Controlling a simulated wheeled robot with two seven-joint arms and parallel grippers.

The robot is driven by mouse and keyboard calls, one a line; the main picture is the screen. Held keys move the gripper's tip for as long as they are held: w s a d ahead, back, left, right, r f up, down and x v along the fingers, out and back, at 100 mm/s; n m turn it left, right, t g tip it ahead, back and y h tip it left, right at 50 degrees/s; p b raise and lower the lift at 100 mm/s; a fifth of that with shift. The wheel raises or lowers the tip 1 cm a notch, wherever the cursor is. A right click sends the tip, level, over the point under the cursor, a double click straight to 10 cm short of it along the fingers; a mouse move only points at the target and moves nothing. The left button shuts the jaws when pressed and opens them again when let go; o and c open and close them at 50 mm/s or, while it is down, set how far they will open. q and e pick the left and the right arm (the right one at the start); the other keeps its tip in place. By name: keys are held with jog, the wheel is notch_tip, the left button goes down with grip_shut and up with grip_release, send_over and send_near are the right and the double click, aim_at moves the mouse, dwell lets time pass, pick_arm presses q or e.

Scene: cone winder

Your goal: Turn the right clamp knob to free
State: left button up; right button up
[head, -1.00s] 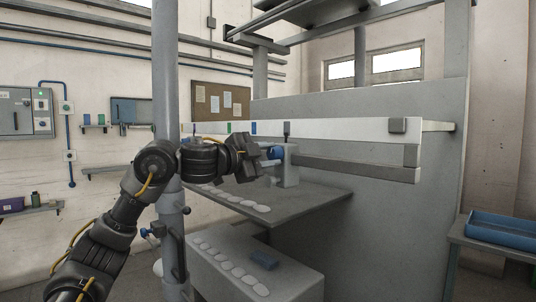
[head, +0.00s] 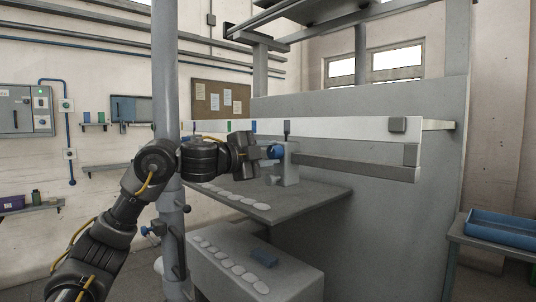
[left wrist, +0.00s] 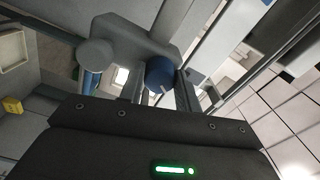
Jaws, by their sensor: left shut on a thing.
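The blue clamp knob (head: 276,151) sits on the left side of a grey clamp block (head: 289,168) below the long white rail. My left gripper (head: 266,152) reaches it from the left and is shut on it; the fingertips are small and partly hidden there. In the left wrist view the blue knob (left wrist: 160,73) shows just beyond the black gripper body, with a light mark on its face. My right gripper is not in view.
The white rail (head: 350,134) runs right, just above my left gripper. A grey shelf (head: 310,195) with pale discs lies below. A grey post (head: 168,75) stands close to my left arm. A blue tray (head: 500,229) is at far right.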

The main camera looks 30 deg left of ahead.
pick_arm(q)
jog(key=o, duration=1)
jog(key=b+v, duration=0.3)
jog(key=v, duration=0.7)
jog(key=shift+s+a, duration=0.15)
jog(key=shift+s, duration=0.2)
jog(key=shift+a, duration=0.1)
